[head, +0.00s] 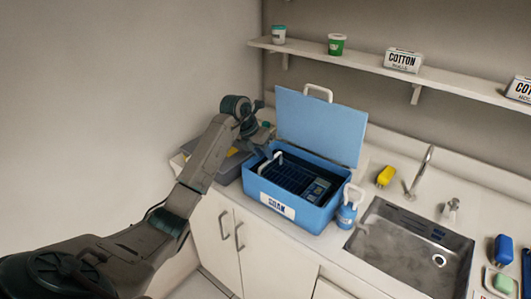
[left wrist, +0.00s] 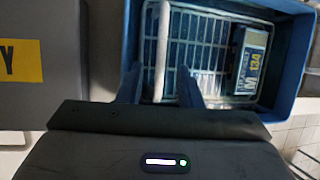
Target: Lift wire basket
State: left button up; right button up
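The wire basket (head: 285,176) sits inside the open blue box (head: 292,208) on the counter. Its white grid (left wrist: 205,40) fills much of the left wrist view, and its pale handle (left wrist: 162,50) stands up at the left end. My left gripper (head: 264,153) is over the left side of the box. In the left wrist view its two fingers (left wrist: 160,88) are apart, one on each side of the handle, with gaps visible. A blue-and-white labelled item (left wrist: 250,62) lies in the basket at the right. My right gripper is out of view.
The blue lid (head: 320,125) stands open behind the box. A grey bin (head: 232,165) with a yellow label is close on the left. A small blue jug (head: 346,214) stands at the box's right, before the sink (head: 405,250). A shelf (head: 360,62) runs above.

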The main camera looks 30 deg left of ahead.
pick_arm(q)
jog(key=shift+x, duration=0.85)
jog(key=shift+w+f, duration=0.1)
jog(key=shift+f, duration=0.15)
jog(key=shift+d, duration=0.1)
grip_shut()
jog(key=shift+r, duration=0.15)
